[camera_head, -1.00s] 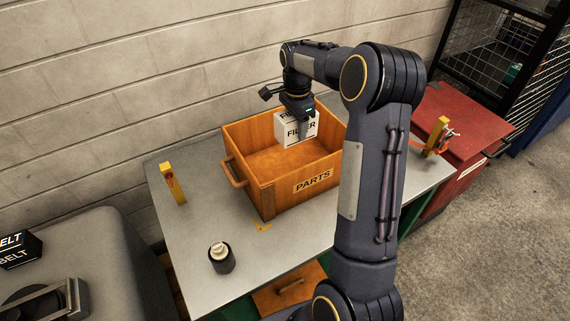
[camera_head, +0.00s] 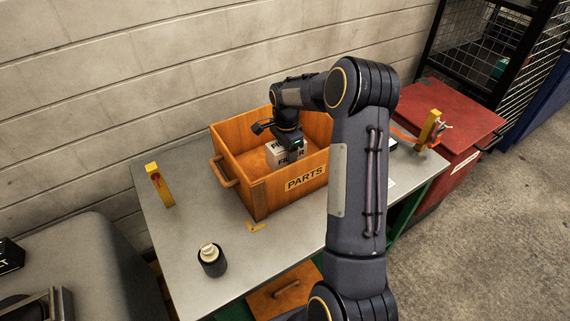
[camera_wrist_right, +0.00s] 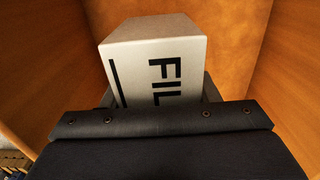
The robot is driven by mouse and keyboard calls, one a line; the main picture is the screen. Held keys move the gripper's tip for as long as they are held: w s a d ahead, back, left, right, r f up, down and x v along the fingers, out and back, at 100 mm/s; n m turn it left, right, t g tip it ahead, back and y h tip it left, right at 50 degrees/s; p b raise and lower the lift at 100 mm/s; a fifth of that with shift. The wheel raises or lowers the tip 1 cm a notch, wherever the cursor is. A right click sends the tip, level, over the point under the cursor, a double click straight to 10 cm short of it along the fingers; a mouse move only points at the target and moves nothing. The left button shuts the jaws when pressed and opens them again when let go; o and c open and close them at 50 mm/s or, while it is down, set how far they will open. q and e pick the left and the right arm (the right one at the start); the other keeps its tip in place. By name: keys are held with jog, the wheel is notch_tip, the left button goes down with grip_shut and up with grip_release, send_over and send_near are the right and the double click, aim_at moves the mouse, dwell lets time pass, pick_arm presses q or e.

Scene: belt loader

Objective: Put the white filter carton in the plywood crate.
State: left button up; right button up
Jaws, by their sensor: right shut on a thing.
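The white filter carton (camera_head: 284,155) is inside the plywood crate (camera_head: 258,193), low between its walls. It also shows in the right wrist view (camera_wrist_right: 155,60), with black "FIL" lettering. My right gripper (camera_head: 289,146) reaches down into the crate from above and is shut on the carton. I cannot tell whether the carton's underside touches the crate floor. My left gripper is in neither current view.
A dark cup with a pale top (camera_head: 211,260) stands at the table's front left. A yellow post (camera_head: 159,185) stands at the left edge, another (camera_head: 429,128) at the right. A red cabinet (camera_head: 455,125) adjoins the right side.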

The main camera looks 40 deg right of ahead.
aim_at(286, 163)
jog(key=shift+f, duration=2.5)
jog(key=o, duration=1.2)
jog(key=shift+r, duration=0.1)
notch_tip(286, 163, up, 12)
jog(key=shift+f, duration=0.15)
jog(key=s+a+r+n+t+y, duration=0.1)
jog(key=s+a+r+n+t, duration=0.1)
jog(key=s+a+r+n, duration=0.55)
jog(key=s+a+r+n+t+y, duration=0.15)
jog(key=s+a+r+n, duration=0.25)
jog(key=s+a, duration=0.5)
jog(key=shift+s+a+f+n+t+y, duration=0.3)
jog(key=shift+s+a+f+n, duration=0.5)
jog(key=shift+s, duration=0.95)
jog(key=shift+s+a+f+n+t+y, duration=0.15)
jog(key=shift+s+a+f+n+t, duration=0.25)
jog(key=shift+s+a+n, duration=1.1)
jog(key=shift+s+a+f+n+t+y, duration=0.2)
jog(key=shift+s+a+f+n+t, duration=0.4)
jog(key=shift+s, duration=1.45)
